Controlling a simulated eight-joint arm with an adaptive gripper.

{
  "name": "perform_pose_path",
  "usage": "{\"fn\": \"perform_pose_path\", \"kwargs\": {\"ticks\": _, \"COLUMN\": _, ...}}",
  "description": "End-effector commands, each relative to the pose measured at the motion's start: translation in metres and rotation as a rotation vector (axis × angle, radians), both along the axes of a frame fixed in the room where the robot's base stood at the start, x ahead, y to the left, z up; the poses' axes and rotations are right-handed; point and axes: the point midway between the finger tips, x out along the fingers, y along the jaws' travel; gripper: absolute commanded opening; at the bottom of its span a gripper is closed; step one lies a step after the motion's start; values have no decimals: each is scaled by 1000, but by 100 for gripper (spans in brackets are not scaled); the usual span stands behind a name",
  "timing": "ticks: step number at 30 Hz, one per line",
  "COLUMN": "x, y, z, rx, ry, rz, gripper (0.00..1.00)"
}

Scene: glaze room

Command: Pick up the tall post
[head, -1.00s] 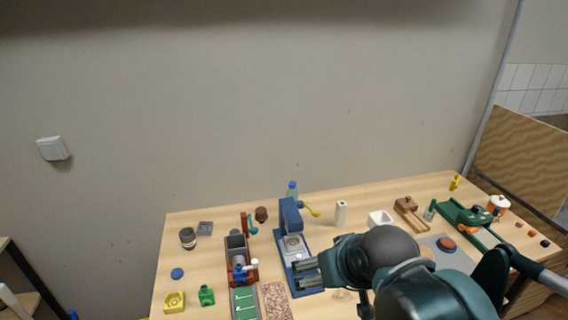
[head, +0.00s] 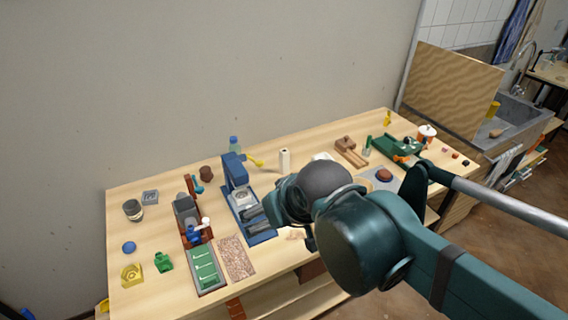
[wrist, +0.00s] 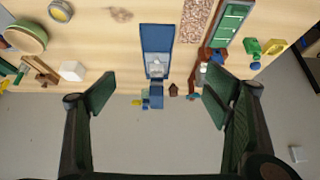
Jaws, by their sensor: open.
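A cream upright cylinder with a dark spot on its top, the only thing here that looks like the tall post (head: 285,160), stands at the back of the table in the head view. It is right of the blue press and apart from it. In the wrist view I cannot make it out; the left finger may cover it. My gripper (head: 252,217) is in front of the post, over the blue press's base.
The blue press (head: 235,175) with a yellow lever and a bottle (head: 234,144) stand left of the post. A white box (head: 322,157) is right of it, partly behind my arm. A wooden block tool (head: 350,151) lies farther right. The wall is behind.

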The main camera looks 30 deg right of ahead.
Motion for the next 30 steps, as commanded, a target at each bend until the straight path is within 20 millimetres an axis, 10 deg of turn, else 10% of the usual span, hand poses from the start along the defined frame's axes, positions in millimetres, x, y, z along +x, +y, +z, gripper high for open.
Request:
{"fn": "perform_pose_path", "kwargs": {"ticks": 10, "x": 0, "y": 0, "z": 0, "rx": 0, "ry": 0, "rz": 0, "gripper": 40}}
{"fn": "perform_pose_path", "kwargs": {"ticks": 30, "x": 0, "y": 0, "z": 23, "rx": 0, "ry": 0, "rz": 0, "gripper": 39}}
